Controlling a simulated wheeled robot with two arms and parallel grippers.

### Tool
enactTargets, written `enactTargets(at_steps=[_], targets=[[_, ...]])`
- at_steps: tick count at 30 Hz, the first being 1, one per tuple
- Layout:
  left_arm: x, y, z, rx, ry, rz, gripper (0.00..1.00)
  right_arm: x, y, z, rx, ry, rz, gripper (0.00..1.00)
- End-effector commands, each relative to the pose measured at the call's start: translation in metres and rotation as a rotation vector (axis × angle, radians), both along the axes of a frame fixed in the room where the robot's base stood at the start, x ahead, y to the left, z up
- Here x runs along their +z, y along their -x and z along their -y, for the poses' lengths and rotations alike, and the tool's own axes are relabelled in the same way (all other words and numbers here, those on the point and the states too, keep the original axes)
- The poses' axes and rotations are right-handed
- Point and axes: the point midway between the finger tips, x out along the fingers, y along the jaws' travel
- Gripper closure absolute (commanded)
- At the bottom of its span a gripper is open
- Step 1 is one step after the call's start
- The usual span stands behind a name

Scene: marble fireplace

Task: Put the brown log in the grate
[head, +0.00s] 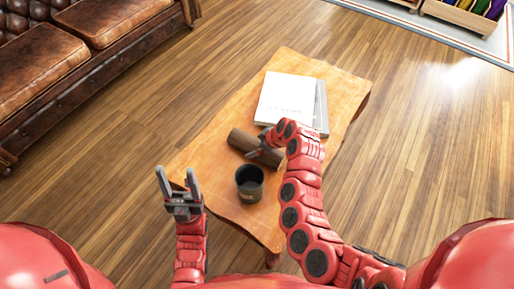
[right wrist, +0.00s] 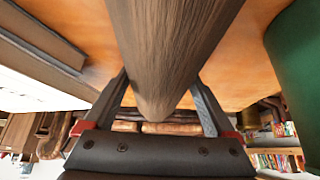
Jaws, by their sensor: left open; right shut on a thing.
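The brown log (head: 243,141) is over the wooden coffee table in the head view. My right gripper (head: 262,150) is shut on the log. In the right wrist view the log (right wrist: 165,50) runs between the two fingers of my right gripper (right wrist: 160,95), with the orange table top close by. I cannot tell whether the log still touches the table. My left gripper (head: 178,182) is open and empty, to the left of the table's near end. No grate shows in either view.
The coffee table (head: 340,85) has a white book (head: 287,98) on a grey one, and a dark mug (head: 250,183) near the log. A brown leather sofa (head: 60,60) stands at the left. Wooden floor (head: 420,150) is clear at the right. An open crate (head: 465,18) stands far right.

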Motion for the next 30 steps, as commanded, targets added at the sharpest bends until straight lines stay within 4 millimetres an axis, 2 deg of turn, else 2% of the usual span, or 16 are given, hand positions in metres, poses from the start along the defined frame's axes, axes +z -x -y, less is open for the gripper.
enactTargets(at_steps=[2,12,13,14,25,30], targets=[[-0.001,0.000,0.000,0.000,0.000,0.000,0.40,-0.008,0.001,-0.001,0.002,-0.002,-0.003,1.00],[-0.003,0.000,0.000,0.000,0.000,0.000,0.40,-0.011,0.000,-0.001,0.001,-0.001,0.000,1.00],[-0.003,0.000,0.000,0.000,0.000,0.000,0.40,-0.011,0.000,0.000,0.000,0.000,0.000,0.06],[-0.003,0.000,0.000,0.000,0.000,0.000,0.40,-0.010,0.000,0.000,0.000,0.000,0.000,0.01],[0.000,0.000,0.000,0.000,0.000,0.000,0.40,-0.004,0.001,0.001,-0.001,0.000,0.001,0.00],[0.003,0.000,0.000,0.000,0.000,0.000,0.40,0.014,0.006,0.011,-0.002,0.000,0.002,0.00]])
